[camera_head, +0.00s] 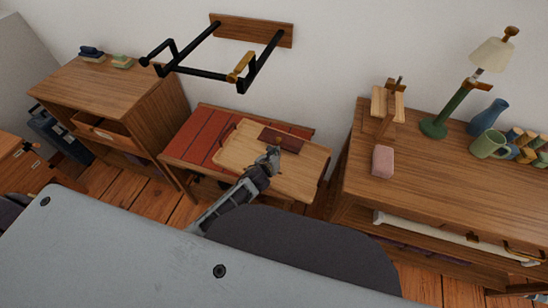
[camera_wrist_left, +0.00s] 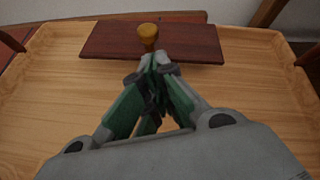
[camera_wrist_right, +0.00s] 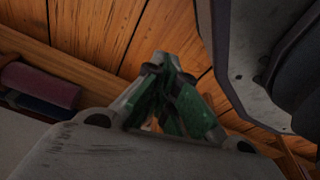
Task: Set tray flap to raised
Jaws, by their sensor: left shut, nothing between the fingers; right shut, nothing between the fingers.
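A light wooden tray (camera_head: 240,153) lies on a low red-brown table. Its dark reddish flap (camera_wrist_left: 100,42) lies at the tray's far edge and looks flat; it also shows in the head view (camera_head: 296,143). A yellow-brown knob (camera_wrist_left: 148,32) stands on the flap. My left gripper (camera_head: 273,152) is shut and empty over the tray, its fingertips just in front of the knob in the left wrist view (camera_wrist_left: 152,58). I cannot tell whether they touch it. My right gripper (camera_wrist_right: 165,60) is shut and empty, low above the floor, away from the tray.
The low table (camera_head: 190,140) stands between a wooden cabinet (camera_head: 150,95) at left and a desk (camera_head: 430,205) at right. A black wall rack (camera_head: 205,72) juts out above the table. The desk holds a lamp (camera_head: 436,125), a blue vase (camera_head: 488,117) and a green mug (camera_head: 490,145).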

